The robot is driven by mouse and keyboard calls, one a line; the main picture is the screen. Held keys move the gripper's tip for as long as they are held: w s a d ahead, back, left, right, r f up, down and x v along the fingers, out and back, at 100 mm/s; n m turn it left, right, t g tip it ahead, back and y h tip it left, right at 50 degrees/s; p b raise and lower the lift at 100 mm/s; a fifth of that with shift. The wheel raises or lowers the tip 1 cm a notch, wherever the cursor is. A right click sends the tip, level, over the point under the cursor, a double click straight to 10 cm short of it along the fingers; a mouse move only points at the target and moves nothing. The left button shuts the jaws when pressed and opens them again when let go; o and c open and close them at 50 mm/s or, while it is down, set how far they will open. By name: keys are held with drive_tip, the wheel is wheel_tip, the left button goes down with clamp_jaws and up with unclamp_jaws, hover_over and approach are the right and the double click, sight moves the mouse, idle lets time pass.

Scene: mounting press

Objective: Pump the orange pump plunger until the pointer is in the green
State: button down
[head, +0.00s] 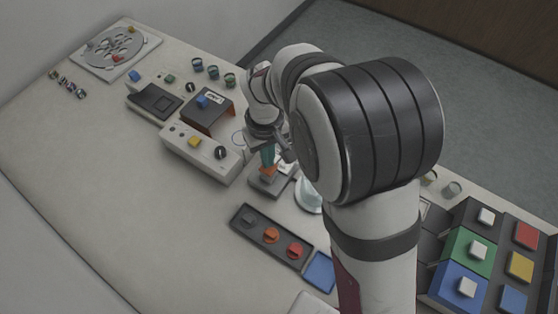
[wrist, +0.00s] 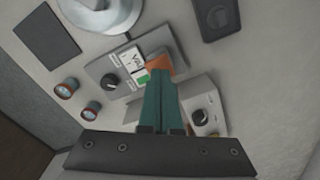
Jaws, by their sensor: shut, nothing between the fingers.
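The orange pump plunger (head: 267,174) stands on a small grey pump unit (head: 262,188) near the middle of the table. In the wrist view the orange plunger (wrist: 157,63) shows just beyond my fingertips. My gripper (head: 267,165) has teal fingers pressed together, pointing down over the plunger. In the wrist view my gripper (wrist: 159,74) covers part of the plunger; I cannot tell whether it touches. A white gauge (wrist: 130,62) with a green patch (wrist: 142,77) sits beside the plunger on the unit. Its pointer is too small to make out.
A light control box (head: 203,152) with a yellow button and black knob stands left of the pump. A dark tray (head: 267,236) with several round pieces lies in front. Coloured blocks (head: 470,250) fill the right side. The table's left front is clear.

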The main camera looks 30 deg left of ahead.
drive_tip(key=shift+f, duration=1.55)
drive_tip(key=shift+r, duration=1.95)
drive_tip(key=shift+r, duration=2.5)
